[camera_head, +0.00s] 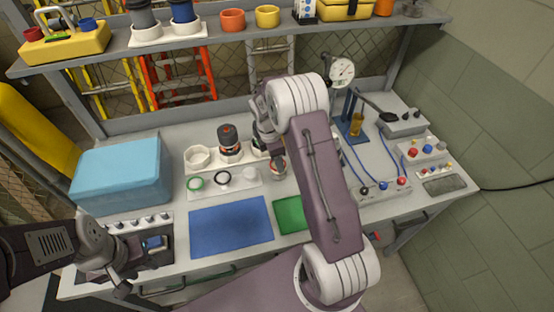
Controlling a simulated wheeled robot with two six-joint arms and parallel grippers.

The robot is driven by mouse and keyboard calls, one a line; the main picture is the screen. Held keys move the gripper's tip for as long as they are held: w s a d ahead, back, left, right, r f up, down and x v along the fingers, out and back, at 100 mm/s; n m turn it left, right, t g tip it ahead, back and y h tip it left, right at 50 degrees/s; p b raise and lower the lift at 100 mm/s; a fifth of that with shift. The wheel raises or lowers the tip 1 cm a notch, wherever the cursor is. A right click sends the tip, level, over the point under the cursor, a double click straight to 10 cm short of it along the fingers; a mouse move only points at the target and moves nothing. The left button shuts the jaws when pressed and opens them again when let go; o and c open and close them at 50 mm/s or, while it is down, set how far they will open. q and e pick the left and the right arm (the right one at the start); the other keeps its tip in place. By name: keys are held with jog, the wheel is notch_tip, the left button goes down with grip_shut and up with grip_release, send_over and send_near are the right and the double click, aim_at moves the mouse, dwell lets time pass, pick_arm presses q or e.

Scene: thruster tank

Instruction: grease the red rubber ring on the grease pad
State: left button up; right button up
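A small tray (236,186) on the bench holds a green ring (195,183), a black ring (222,177) and a pale ring (250,173). I cannot make out a red ring for certain; a small round part with a reddish rim (279,166) sits just below my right gripper (274,147). That gripper points down at the bench, and its fingers are too small and covered to read. My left gripper (122,286) hangs at the bench's front left, away from the rings; its opening is unclear. No pad is plainly marked as the grease pad; a grey speckled pad (444,184) lies far right.
A blue mat (231,226) and a green mat (289,213) lie at the front. A black and orange thruster (229,141) stands behind the tray. A light blue box (121,174) stands left. A gauge (341,72) and cabled boxes stand right.

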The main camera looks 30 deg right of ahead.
jog(key=shift+d, duration=0.25)
jog(key=shift+a+r, duration=0.1)
jog(key=shift+a, duration=0.1)
jog(key=shift+d+p, duration=0.1)
jog(key=shift+p, duration=0.55)
dwell(0.3)
jog(key=shift+f+b, duration=0.3)
jog(key=shift+f, duration=0.35)
dwell(0.9)
jog(key=shift+r+n+p, duration=0.2)
jog(key=shift+n+p, duration=0.55)
jog(key=shift+n, duration=0.05)
jog(key=shift+n+t+p, duration=0.3)
jog(key=shift+n+p, duration=0.45)
jog(key=shift+n, duration=0.35)
jog(key=shift+f+n, duration=0.2)
jog(key=shift+n, duration=0.2)
